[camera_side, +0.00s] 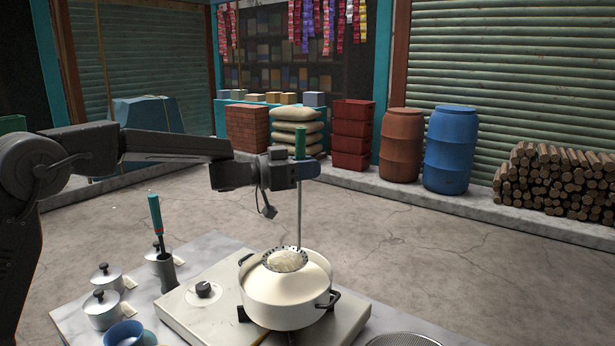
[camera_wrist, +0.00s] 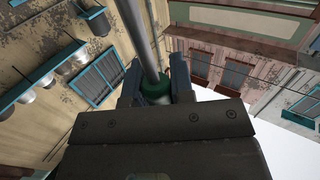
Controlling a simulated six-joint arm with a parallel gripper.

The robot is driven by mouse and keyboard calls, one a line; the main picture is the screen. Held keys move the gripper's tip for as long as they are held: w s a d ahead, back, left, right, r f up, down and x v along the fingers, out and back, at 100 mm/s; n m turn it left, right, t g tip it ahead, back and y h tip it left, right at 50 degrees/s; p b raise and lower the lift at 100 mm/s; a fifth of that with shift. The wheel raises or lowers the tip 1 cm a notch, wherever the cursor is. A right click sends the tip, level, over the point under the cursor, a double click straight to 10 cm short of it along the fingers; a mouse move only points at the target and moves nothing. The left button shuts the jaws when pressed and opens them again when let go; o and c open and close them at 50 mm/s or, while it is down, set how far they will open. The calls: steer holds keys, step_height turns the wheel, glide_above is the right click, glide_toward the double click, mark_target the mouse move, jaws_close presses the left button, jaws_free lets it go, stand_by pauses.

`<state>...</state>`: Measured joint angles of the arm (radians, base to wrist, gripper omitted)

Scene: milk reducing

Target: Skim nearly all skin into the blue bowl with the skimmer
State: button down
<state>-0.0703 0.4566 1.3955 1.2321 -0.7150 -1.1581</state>
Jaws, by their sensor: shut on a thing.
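My gripper (camera_side: 299,170) is shut on the green handle of the skimmer (camera_side: 299,215), whose shaft hangs down upright over the pot. The wrist view also shows the skimmer (camera_wrist: 148,45) between the fingers of my gripper (camera_wrist: 155,92). The skimmer's round perforated head is at the pot, with pale skin (camera_side: 285,262) on it. The white pot (camera_side: 285,310) stands on the stove (camera_side: 200,318) and holds pale milk. I cannot tell whether the head touches the milk. The blue bowl (camera_side: 124,333) is at the lower left, partly cut off by the picture's edge.
Lidded metal pots (camera_side: 102,310) stand left of the stove. A teal-handled tool (camera_side: 156,215) stands in a dark holder (camera_side: 166,275) behind them. A round mesh item (camera_side: 405,341) shows at the bottom right. Barrels and logs are far back.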

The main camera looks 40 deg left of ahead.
steer(key=shift+r, duration=0.15)
stand_by(0.3)
steer(key=shift+r, duration=0.75)
